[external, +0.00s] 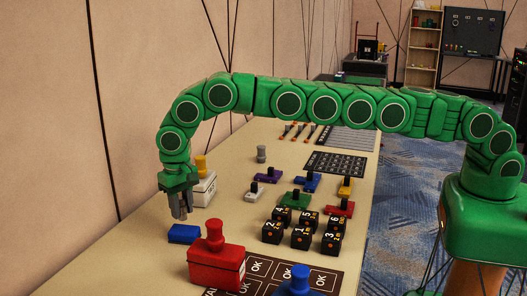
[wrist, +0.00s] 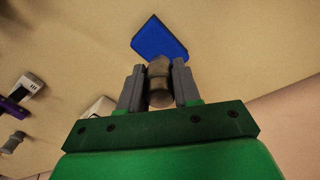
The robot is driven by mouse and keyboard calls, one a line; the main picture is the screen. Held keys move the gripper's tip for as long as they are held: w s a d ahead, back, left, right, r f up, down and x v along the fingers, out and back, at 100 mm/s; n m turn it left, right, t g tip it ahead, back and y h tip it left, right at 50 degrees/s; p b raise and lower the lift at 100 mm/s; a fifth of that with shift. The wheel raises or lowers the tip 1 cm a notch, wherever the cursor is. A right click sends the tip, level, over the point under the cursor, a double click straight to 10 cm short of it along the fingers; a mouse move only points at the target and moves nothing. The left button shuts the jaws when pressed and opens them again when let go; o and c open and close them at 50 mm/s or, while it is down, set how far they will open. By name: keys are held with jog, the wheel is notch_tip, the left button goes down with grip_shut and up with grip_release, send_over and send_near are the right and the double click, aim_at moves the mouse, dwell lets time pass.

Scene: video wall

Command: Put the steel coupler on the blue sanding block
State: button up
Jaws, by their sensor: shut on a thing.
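My gripper (external: 180,208) is shut on the steel coupler, a grey-brown ribbed cylinder that shows between the fingers in the wrist view (wrist: 160,82). In the external view the coupler is mostly hidden by the fingers. The blue sanding block (external: 184,234) lies flat on the table just below my gripper. In the wrist view the blue sanding block (wrist: 159,38) is beyond the coupler's far end. The coupler overlaps the block's near edge in that picture. In the external view the fingertips appear a little above the block, and I cannot tell whether the coupler touches it.
A red block with a knob (external: 216,266) stands close in front of the blue block. A white box with a yellow knob (external: 203,188) stands behind my gripper. Several numbered black cubes (external: 301,240) and small coloured knobbed blocks are to the right. A wall borders the table's left side.

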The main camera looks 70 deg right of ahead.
aim_at(181, 198)
jog(key=shift+f, duration=1.55)
jog(key=o, duration=1.1)
jog(key=shift+f, duration=0.1)
jog(key=shift+c, duration=0.2)
notch_tip(181, 198, up, 6)
jog(key=shift+w+f, duration=0.1)
jog(key=shift+r, duration=1)
